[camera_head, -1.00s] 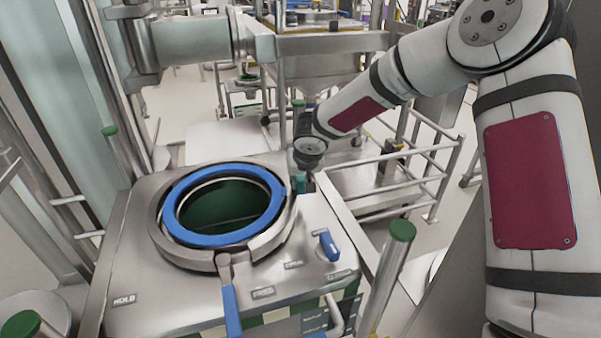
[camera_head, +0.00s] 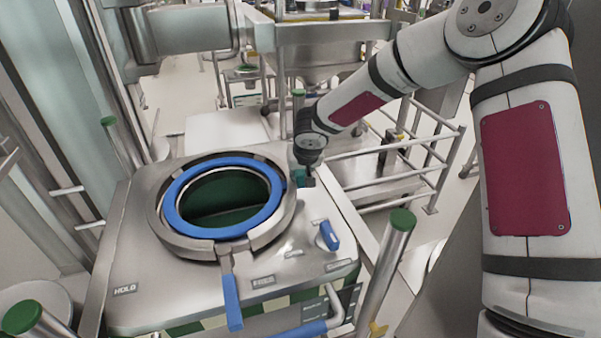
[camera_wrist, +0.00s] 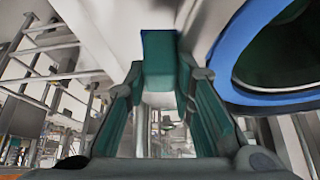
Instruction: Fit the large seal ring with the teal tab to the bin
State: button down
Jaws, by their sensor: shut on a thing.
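The large seal ring (camera_head: 172,205) is blue and lies at the bin's (camera_head: 120,265) round opening, inside the raised metal collar (camera_head: 155,222). It looks about level, but I cannot tell if it is fully seated all round. Its teal tab (camera_wrist: 158,52) is between my fingers in the wrist view, where the blue ring (camera_wrist: 232,45) shows at upper right. My gripper (camera_head: 302,178) is at the opening's right side, shut on the tab. The fingers largely hide the tab in the head view.
A blue-handled lever (camera_head: 231,300) is at the collar's front, and a small blue knob (camera_head: 329,236) is to the right. Green-capped posts (camera_head: 401,220) stand around the bin. A metal rail frame (camera_head: 430,150) is behind my gripper.

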jog(key=shift+f, duration=0.2)
dwell(0.4)
jog(key=c, duration=1.3)
grip_release()
jog(key=v, duration=1.2)
